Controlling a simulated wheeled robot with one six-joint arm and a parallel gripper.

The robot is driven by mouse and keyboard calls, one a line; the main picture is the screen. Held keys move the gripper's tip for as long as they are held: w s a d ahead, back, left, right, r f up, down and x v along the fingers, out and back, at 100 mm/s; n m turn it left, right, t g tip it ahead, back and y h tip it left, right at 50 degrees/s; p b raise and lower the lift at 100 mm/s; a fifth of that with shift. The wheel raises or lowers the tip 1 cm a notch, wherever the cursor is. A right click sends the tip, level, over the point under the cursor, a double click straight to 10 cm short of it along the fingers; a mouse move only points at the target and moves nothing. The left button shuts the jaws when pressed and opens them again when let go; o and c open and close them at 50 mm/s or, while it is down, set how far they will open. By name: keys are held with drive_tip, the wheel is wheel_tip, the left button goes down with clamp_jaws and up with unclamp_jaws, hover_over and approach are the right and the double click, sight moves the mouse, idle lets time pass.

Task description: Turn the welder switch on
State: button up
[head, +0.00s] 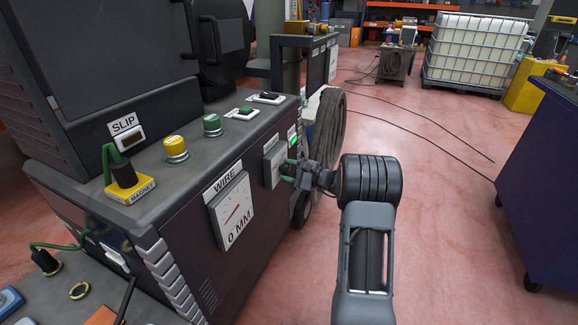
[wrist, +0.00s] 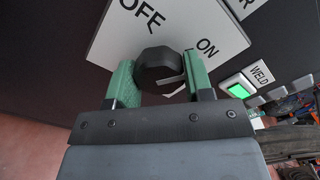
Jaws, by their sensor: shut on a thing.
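The welder switch is a black rotary knob (wrist: 156,66) on a white plate (wrist: 105,38) marked OFF and ON in the wrist view. My gripper (wrist: 157,82) has its two green fingers on either side of the knob and is shut on it. A white mark shows beside the knob, partly hidden by the right finger, so I cannot tell its exact setting. In the head view, my gripper (head: 289,171) reaches the front of the dark welder cabinet, at the white plate (head: 270,165); the knob is hidden there.
A green-lit WELD button (wrist: 239,91) sits right of the switch plate. The WIRE dial (head: 232,212) is to the left on the cabinet front. Yellow (head: 175,148) and green (head: 212,124) buttons stand on top. Coiled cable (head: 330,128) hangs behind; open floor lies to the right.

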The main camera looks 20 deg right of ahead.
drive_tip(key=shift+m+p, duration=0.3)
drive_tip(key=shift+m, duration=0.2)
drive_tip(key=o, duration=0.9)
drive_tip(key=p+v, duration=0.2)
drive_tip(key=v, duration=1.1)
drive_tip(key=shift+s+d, duration=0.2)
drive_tip(key=shift+d, duration=0.15)
